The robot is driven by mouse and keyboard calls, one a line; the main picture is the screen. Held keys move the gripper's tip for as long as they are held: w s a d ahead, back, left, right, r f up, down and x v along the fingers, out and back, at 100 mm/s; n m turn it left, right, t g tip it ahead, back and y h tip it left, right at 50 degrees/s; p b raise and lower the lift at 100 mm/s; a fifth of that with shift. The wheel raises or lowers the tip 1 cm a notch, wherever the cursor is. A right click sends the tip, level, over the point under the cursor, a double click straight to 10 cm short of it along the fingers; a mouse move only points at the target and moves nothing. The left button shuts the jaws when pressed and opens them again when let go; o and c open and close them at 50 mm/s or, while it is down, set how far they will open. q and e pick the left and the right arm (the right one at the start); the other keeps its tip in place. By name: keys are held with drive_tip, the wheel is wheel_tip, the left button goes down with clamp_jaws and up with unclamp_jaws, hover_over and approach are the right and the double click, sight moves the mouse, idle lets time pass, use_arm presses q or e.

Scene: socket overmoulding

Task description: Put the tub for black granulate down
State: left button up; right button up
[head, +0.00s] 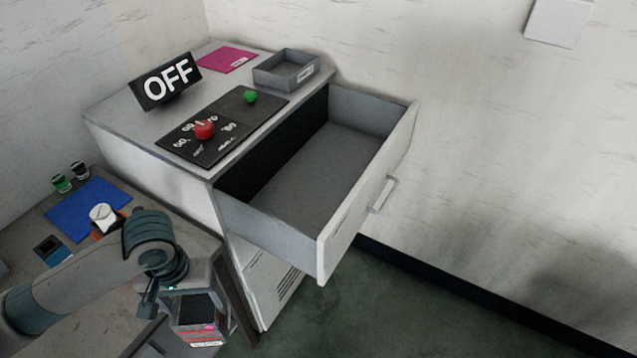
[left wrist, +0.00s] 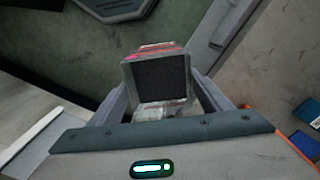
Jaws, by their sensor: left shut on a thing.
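The tub for black granulate (head: 197,335) is a small clear-walled container with dark contents and a red and pink label band. My left gripper (head: 180,290) is shut on it and holds it near the front edge of the lower table. In the left wrist view the tub (left wrist: 158,52) sits between the two fingers (left wrist: 160,105), its dark square top facing the camera. Its underside is hidden, and floor shows past it. My right gripper is in neither view.
The cabinet's drawer (head: 345,165) stands open and empty. An OFF sign (head: 166,83) and grey tray (head: 286,68) are on top.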

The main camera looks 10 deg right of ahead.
use_arm(q)
drive_tip(key=shift+s+f, duration=0.15)
drive_tip(key=shift+f, duration=0.4)
drive_tip(key=shift+s+f, duration=0.15)
drive_tip(key=shift+f, duration=0.4)
drive_tip(key=shift+a, duration=0.1)
